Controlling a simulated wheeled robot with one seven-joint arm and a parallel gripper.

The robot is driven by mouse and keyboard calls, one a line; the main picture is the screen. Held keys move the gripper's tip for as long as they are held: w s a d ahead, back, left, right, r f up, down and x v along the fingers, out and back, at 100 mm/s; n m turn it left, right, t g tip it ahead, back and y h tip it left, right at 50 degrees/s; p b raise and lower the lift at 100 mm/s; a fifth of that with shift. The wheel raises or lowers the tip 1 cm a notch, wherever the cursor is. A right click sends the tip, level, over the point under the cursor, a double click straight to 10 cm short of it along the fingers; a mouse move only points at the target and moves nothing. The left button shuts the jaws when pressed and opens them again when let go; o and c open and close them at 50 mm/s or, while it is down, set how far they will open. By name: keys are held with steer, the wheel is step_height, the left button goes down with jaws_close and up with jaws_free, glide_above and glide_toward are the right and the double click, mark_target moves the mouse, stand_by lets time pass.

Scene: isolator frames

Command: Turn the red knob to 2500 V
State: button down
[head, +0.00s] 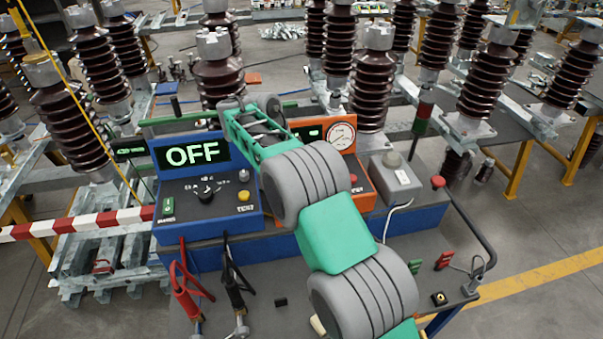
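A blue meter (207,196) stands on the bench at left, its display reading OFF. A black rotary knob (206,193) with small unreadable marks is on its face, with a yellow TEST button (244,195) to its right. I see no red knob on this face. An orange instrument (360,186) with a round dial gauge (341,136) stands to the right, much of its front hidden by my arm. My gripper (250,106) is at the far upper end of my arm, above and behind the gap between the two instruments, touching no knob that I can see. Its fingers are unclear.
Red and black clamps (187,297) lie at the front left of the bench. A grey box (395,178) and a red-topped button (438,182) are at right. Tall brown insulators (218,75) stand close behind.

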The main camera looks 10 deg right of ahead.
stand_by(0.3)
steer(key=c, duration=0.9)
jaws_free()
steer(key=shift+r, duration=1.3)
steer(key=s+r+b, duration=0.1)
steer(key=s+r, duration=0.9)
steer(key=s, duration=0.4)
steer(key=shift+r, duration=0.2)
